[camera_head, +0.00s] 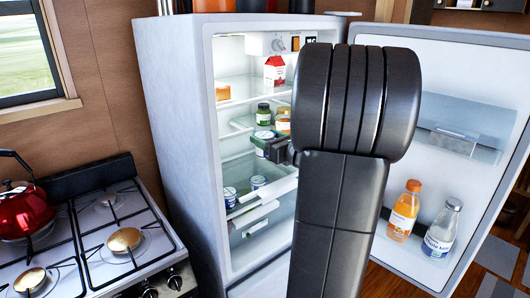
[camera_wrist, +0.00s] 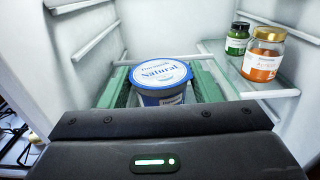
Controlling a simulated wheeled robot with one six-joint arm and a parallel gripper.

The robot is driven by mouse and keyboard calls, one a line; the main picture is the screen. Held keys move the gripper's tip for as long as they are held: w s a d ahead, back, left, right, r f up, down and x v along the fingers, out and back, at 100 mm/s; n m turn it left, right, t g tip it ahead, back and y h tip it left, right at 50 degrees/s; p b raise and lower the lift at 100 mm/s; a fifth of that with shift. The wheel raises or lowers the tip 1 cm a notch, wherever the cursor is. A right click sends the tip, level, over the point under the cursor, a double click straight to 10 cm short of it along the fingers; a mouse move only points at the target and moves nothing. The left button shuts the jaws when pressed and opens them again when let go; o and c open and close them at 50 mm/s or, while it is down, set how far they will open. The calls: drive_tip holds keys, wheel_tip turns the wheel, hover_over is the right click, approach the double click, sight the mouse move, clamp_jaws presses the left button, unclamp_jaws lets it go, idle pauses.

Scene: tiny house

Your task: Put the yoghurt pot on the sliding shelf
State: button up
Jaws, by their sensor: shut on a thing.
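In the head view the pot (camera_head: 262,135) is small and partly hidden by my gripper (camera_head: 271,148), inside the open fridge. A glass shelf with jars (camera_wrist: 232,82) is right of the pot in the wrist view. I cannot tell which shelf slides.
A red and white carton (camera_head: 274,70) is on the shelf above. The open fridge door (camera_head: 450,70) holds two bottles (camera_head: 404,212). A stove (camera_head: 110,235) stands left.

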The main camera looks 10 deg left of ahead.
drive_tip(key=shift+f, duration=1.9)
drive_tip(key=shift+f+b, duration=0.2)
drive_tip(key=shift+b, duration=0.1)
drive_tip(key=o, duration=1.1)
drive_tip(key=shift+o, duration=0.2)
drive_tip(key=shift+r, duration=0.2)
drive_tip(key=v, duration=1.2)
drive_tip(key=shift+b, duration=0.4)
drive_tip(key=shift+s, duration=0.1)
